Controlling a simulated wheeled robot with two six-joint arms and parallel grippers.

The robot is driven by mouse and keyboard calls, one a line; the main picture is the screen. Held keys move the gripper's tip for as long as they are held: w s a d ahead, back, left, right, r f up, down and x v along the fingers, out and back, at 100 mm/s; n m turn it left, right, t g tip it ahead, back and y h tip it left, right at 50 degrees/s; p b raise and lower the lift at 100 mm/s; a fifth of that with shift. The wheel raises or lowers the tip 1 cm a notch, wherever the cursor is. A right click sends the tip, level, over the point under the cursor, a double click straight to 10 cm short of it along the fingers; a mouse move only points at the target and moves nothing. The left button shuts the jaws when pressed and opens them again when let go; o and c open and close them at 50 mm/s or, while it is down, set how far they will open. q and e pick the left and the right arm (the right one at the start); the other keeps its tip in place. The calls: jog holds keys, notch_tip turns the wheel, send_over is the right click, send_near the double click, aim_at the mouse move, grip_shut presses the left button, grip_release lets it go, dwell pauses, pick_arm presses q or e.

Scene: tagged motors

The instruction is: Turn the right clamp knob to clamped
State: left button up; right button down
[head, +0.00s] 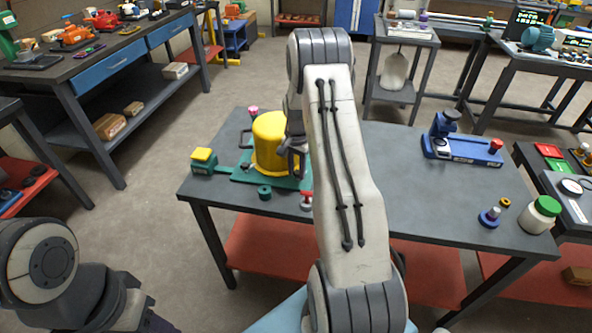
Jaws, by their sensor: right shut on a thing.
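A yellow cylinder-shaped motor (269,142) stands upright on a green fixture plate (240,180) at the left part of the table. My right gripper (290,160) points down at the right side of the motor. It is shut on what seems to be the right clamp knob, which the gripper and my right arm hide, so its turn angle cannot be told. A dark clamp part (245,140) shows at the motor's left side. My left arm shows at the lower left, but its gripper is out of view.
A yellow-topped green box (204,160), a green ring (264,192), a pink-topped part (253,112) and a red-topped part (307,200) stand near the plate. A blue vise-like device (460,145) and a green-lidded jar (541,214) are at right.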

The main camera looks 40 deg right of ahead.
jog(key=n, duration=0.4)
jog(key=shift+s, duration=0.15)
jog(key=n, duration=0.4)
jog(key=shift+s+d, duration=0.1)
jog(key=shift+d, duration=0.05)
jog(key=n, duration=0.4)
jog(key=shift+d+n+p, duration=0.15)
jog(key=shift+n+p, duration=0.15)
jog(key=shift+p, duration=0.05)
jog(key=shift+d+n, duration=0.1)
jog(key=shift+n, duration=1.8)
jog(key=c, duration=0.6)
grip_release()
jog(key=shift+o, duration=0.2)
